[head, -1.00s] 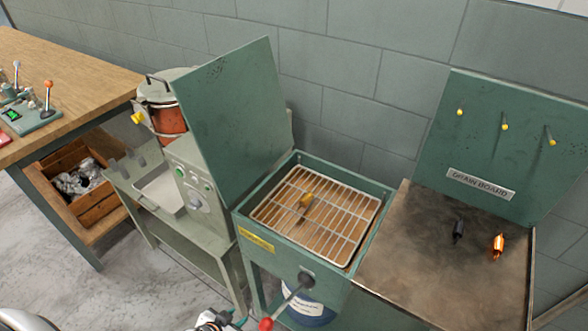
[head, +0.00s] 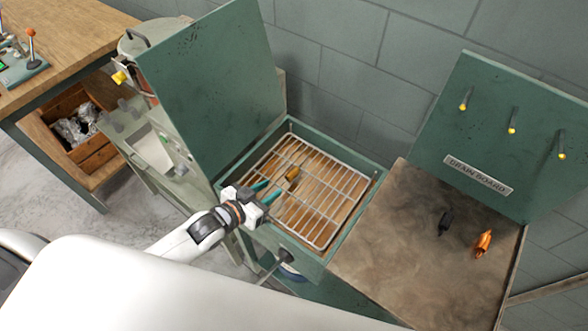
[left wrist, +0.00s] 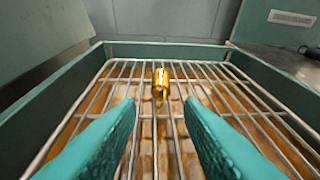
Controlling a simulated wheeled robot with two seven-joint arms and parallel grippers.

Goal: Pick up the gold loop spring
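The gold loop spring (head: 293,174) lies on the white wire rack (head: 318,239) inside the open green basin. In the left wrist view the gold spring (left wrist: 161,82) is shiny, lying lengthwise on the rack wires, ahead of the fingers and between their lines. My left gripper (head: 266,191) is over the near left part of the rack, a short way left of and nearer than the spring. Its teal fingers (left wrist: 160,118) are wide apart with nothing between them. My right gripper is not in view.
The green lid (head: 208,90) stands raised at the basin's left. A drain board (head: 420,270) at right holds a black spring (head: 445,222) and a copper-orange spring (head: 484,243). Its back panel has several yellow-tipped pegs. Basin walls (head: 355,208) surround the rack.

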